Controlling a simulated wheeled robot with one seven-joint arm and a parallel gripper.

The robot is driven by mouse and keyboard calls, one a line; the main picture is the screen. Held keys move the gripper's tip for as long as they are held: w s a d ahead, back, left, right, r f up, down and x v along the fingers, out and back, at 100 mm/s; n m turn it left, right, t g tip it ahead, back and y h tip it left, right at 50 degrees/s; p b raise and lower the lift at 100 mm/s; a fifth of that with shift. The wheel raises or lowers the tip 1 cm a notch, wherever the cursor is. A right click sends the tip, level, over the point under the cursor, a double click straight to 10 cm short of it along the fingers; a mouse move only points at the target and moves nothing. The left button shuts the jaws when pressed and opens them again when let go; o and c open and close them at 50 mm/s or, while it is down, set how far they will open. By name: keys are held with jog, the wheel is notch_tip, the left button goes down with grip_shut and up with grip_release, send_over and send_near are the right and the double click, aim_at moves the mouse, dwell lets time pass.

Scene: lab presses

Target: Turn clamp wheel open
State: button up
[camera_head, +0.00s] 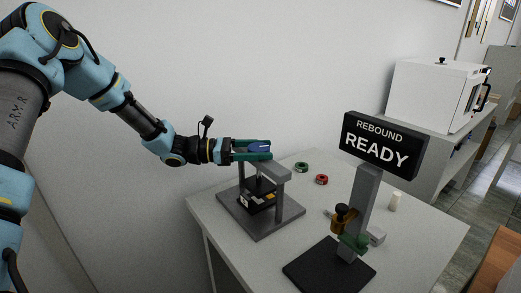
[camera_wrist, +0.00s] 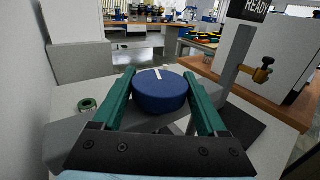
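The clamp wheel (camera_wrist: 160,93) is a round blue knob with a white mark on its top. It sits on top of a small grey press (camera_head: 270,168) on the table and shows as a bit of blue in the head view (camera_head: 259,147). My gripper (camera_wrist: 160,90) reaches in from the left, level, with one green finger on each side of the wheel. No clear gap shows between fingers and wheel in the wrist view. In the head view my gripper (camera_head: 262,150) hides part of the wheel.
A stand with a sign (camera_head: 383,145) reading "REBOUND READY" is to the right on the white table (camera_head: 410,225). A green ring (camera_head: 302,167), a red ring (camera_head: 321,179) and a white cylinder (camera_head: 395,201) lie behind. A wall is close behind my arm.

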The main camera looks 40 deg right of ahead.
jog(key=c, duration=0.9)
jog(key=n+t+h+b, duration=0.1)
jog(key=n+t+h, duration=0.1)
jog(key=n+t, duration=0.1)
jog(key=shift+n+t+h+b, duration=0.3)
jog(key=shift+t+h+b, duration=0.1)
jog(key=shift+t, duration=0.5)
jog(key=shift+w+n+t+b, duration=0.1)
jog(key=shift+n+t+b, duration=0.2)
jog(key=shift+n+t, duration=0.45)
jog(key=shift+r+t+h, duration=0.1)
jog(key=shift+t+h, duration=0.2)
jog(key=shift+t, duration=0.05)
jog(key=o, duration=1.3)
jog(key=shift+o, duration=0.2)
jog(key=b+v, duration=0.3)
jog(key=v, duration=0.7)
jog(key=shift+w+a, duration=0.2)
jog(key=shift+a, duration=0.15)
